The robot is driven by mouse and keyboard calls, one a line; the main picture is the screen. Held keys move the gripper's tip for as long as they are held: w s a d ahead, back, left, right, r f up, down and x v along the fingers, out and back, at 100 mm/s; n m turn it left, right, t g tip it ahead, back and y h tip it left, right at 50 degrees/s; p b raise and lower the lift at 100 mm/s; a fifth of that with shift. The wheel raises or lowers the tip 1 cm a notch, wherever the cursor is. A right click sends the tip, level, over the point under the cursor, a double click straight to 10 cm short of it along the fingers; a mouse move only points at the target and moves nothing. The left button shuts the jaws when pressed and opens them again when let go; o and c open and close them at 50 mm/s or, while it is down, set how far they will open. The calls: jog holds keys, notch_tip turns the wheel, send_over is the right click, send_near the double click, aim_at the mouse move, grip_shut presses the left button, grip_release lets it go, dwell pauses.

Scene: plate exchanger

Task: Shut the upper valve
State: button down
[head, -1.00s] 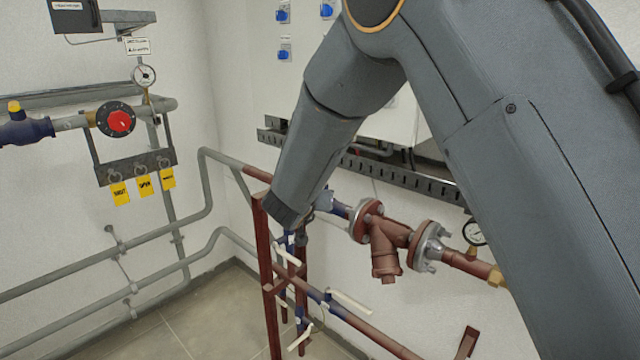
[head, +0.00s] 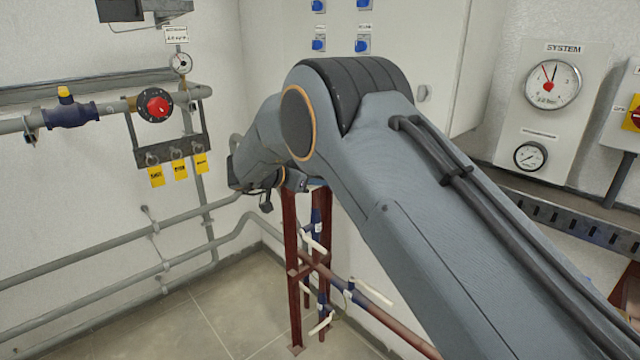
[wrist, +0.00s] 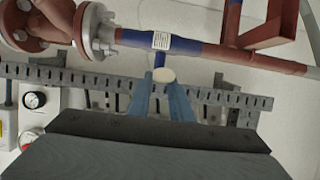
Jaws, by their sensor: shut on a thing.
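In the wrist view the upper valve (wrist: 165,41) is a blue body with a white label, set in the red pipe. A blue stem runs from it to a cream handle (wrist: 163,75). The handle shows as a short rounded end, so its angle to the pipe is hard to tell. My gripper (wrist: 163,82) has two blue fingers, one on each side of the handle, shut on it. In the head view my arm covers the upper valve and its handle, and the gripper cannot be made out there.
Several lower valves with cream levers, such as this one (head: 372,291), sit below on the red frame (head: 292,270). A flanged joint (wrist: 99,32) and a slotted tray (wrist: 40,72) are near the gripper in the wrist view. A gauge panel (head: 552,120) stands right. Floor at lower left is clear.

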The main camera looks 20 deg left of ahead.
jog(key=shift+w+a+r+h, duration=0.2)
jog(key=shift+w+r+h, duration=0.05)
jog(key=shift+r+h, duration=0.05)
jog(key=c, duration=1.6)
grip_release()
jog(key=shift+f, duration=0.1)
jog(key=shift+s+a+f, duration=0.1)
jog(key=shift+s+a+b, duration=0.15)
jog(key=shift+s+b, duration=0.05)
jog(key=shift+b, duration=0.1)
jog(key=shift+b+v, duration=1.4)
jog(key=shift+v, duration=2.15)
jog(key=shift+r, duration=0.2)
